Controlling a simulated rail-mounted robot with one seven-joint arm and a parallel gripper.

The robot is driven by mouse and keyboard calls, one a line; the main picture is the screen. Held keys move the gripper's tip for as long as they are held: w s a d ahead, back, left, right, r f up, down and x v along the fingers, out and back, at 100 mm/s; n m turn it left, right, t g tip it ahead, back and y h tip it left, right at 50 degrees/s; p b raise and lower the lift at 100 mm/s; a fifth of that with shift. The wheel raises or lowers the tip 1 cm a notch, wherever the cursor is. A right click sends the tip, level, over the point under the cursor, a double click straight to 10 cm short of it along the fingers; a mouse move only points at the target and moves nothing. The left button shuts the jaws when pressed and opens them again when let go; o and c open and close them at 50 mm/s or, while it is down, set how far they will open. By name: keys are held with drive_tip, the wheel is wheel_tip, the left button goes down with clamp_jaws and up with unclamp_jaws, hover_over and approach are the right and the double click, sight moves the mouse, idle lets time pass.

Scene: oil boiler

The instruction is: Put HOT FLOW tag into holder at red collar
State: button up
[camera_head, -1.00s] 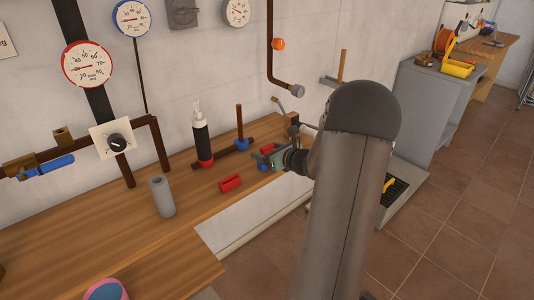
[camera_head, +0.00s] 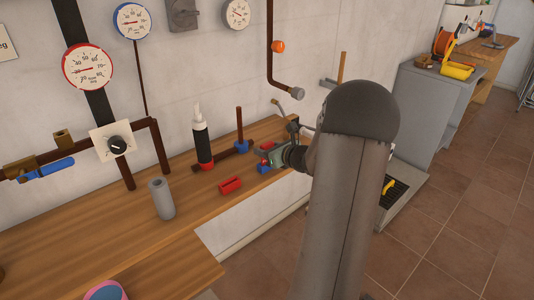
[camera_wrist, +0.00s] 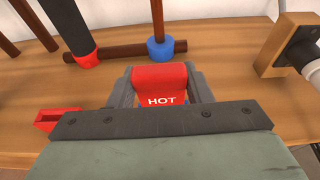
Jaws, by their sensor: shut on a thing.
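A red tag (camera_wrist: 161,88) with the word HOT is held between the fingers of my gripper (camera_wrist: 161,92) in the wrist view. In the head view my gripper (camera_head: 271,158) is over the right part of the bench, beside a blue block (camera_head: 264,168). Blue also shows behind the tag in the wrist view. A red open-topped holder block (camera_head: 230,185) sits on the bench to the left; it also shows in the wrist view (camera_wrist: 58,120). The red collar (camera_head: 206,164) is at the foot of a black pipe, and also shows in the wrist view (camera_wrist: 86,60).
A blue collar (camera_head: 242,146) rings a brown upright pipe right of the red one. A horizontal brown pipe joins them along the wall. A grey cylinder (camera_head: 162,198) stands on the bench at left. Bare wood (camera_head: 110,225) lies in front. A bracket (camera_wrist: 284,45) is at right.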

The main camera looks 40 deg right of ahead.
drive_tip(key=s+a+r, duration=0.1)
drive_tip(key=s+r, duration=1)
drive_tip(key=s, duration=0.3)
drive_tip(key=shift+p, duration=0.45)
drive_tip(key=w+a+f+b, duration=0.4)
drive_tip(key=w+a+b, duration=0.5)
drive_tip(key=w+a, duration=0.4)
drive_tip(key=shift+w+a+f, duration=0.2)
drive_tip(key=shift+w+a, duration=0.05)
drive_tip(key=shift+a, duration=0.25)
drive_tip(key=shift+b, duration=0.3)
wheel_tip(320, 180, down, 5)
drive_tip(key=b, duration=0.5)
drive_tip(key=shift+r, duration=0.1)
drive_tip(key=shift+b, duration=0.4)
idle(1.2)
